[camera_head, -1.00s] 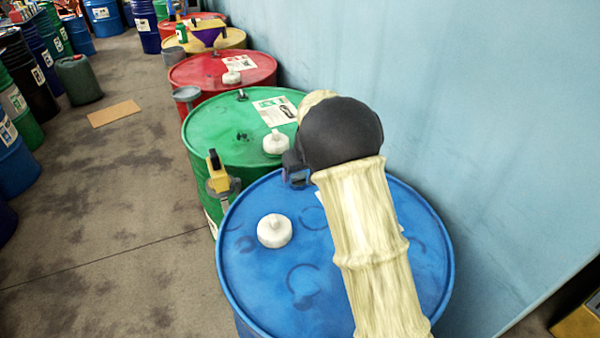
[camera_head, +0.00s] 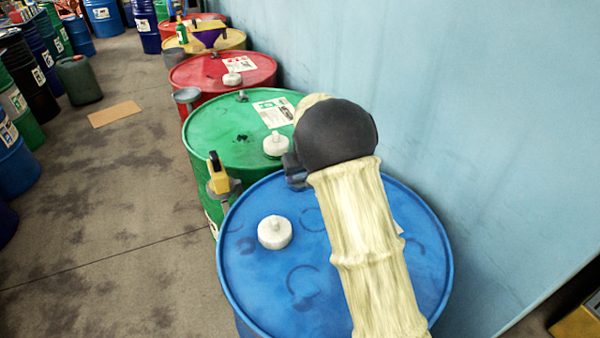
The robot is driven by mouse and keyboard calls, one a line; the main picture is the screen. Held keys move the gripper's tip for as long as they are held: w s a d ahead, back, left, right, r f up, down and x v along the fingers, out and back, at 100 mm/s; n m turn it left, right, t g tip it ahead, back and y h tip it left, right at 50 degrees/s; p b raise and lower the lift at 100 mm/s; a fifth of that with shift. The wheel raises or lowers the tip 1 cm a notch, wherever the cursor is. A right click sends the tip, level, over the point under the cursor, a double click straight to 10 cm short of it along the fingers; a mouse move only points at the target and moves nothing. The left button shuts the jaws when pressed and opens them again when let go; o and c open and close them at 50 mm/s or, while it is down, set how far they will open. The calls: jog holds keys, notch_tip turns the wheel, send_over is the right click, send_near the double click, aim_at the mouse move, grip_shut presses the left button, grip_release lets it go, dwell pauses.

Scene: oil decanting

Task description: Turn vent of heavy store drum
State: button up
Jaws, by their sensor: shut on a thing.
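The blue drum (camera_head: 255,285) stands nearest, with a white cap (camera_head: 274,232) on the left of its lid. My arm reaches over this lid in a cream sleeve. The dark body of my gripper (camera_head: 295,171) shows only in part, at the far edge of the blue lid. Its fingertips are hidden. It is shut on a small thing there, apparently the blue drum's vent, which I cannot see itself. The green drum (camera_head: 215,130) behind has a white cap (camera_head: 276,145) and a small metal fitting (camera_head: 242,96) at its far edge.
A yellow-handled device (camera_head: 218,178) is at the left, by the green and blue drums. Red (camera_head: 200,72) and yellow drums stand farther back along the blue wall (camera_head: 460,100). Open floor (camera_head: 120,220) lies to the left, with a cardboard piece (camera_head: 114,114) on it.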

jog(key=shift+o, duration=0.2)
jog(key=m+p, duration=0.1)
jog(key=p, duration=0.1)
jog(key=m+h+p, duration=0.1)
jog(key=m+p, duration=0.1)
jog(key=m+h+p, duration=0.1)
jog(key=m+p, duration=0.1)
jog(key=p, duration=0.1)
jog(key=shift+a+r, duration=0.3)
jog(key=shift+r, duration=0.05)
jog(key=m+h+p, duration=0.1)
jog(key=m+p, duration=0.1)
jog(key=p, duration=0.1)
jog(key=shift+a+m, duration=0.1)
jog(key=shift+m, duration=0.3)
jog(key=m+p, duration=0.1)
jog(key=m+h+p, duration=0.1)
jog(key=shift+w+a+f+m, duration=0.1)
jog(key=shift+f+m, duration=0.05)
jog(key=shift+m, duration=0.15)
jog(key=m, duration=0.1)
jog(key=m+g+h+p, duration=0.1)
jog(key=m, duration=0.1)
jog(key=shift+w+a+f+m, duration=0.1)
jog(key=shift+f+m, duration=0.05)
jog(key=shift+m, duration=0.15)
jog(key=shift+w+m+g, duration=0.1)
jog(key=shift+m+g, duration=0.6)
jog(key=shift+m, duration=0.9)
jog(key=shift+c, duration=0.2)
